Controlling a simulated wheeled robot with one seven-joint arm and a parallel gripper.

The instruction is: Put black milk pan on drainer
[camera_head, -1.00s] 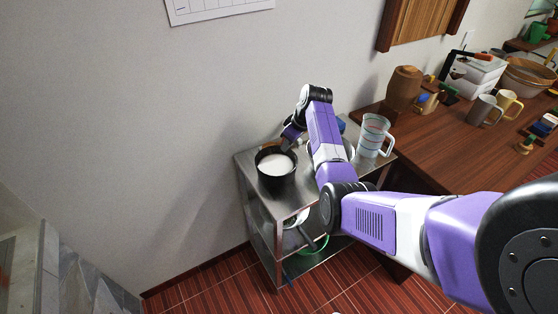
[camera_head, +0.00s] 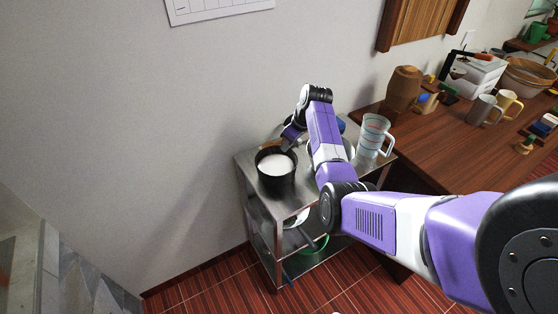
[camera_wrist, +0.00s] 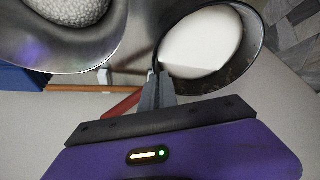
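The black milk pan (camera_head: 277,185), with white contents, is at the left end of the metal cart top (camera_head: 246,163) in the head view. In the wrist view the pan (camera_wrist: 245,72) is at the upper right, with its dark inner wall showing. My gripper (camera_wrist: 157,86) has its fingertips close together at the pan's near rim, and they look closed on it. In the head view my gripper (camera_head: 288,139) reaches the pan's far side, partly hidden. Whether the pan touches the cart top is hard to tell. I cannot make out a drainer.
A metal bowl (camera_wrist: 112,42) with grey speckled contents is beside the pan in the wrist view. A clear measuring jug (camera_head: 373,136) stands on the cart's right. A green item (camera_head: 313,245) is on a lower shelf. A wooden table (camera_head: 440,140) with mugs adjoins. The wall is close behind.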

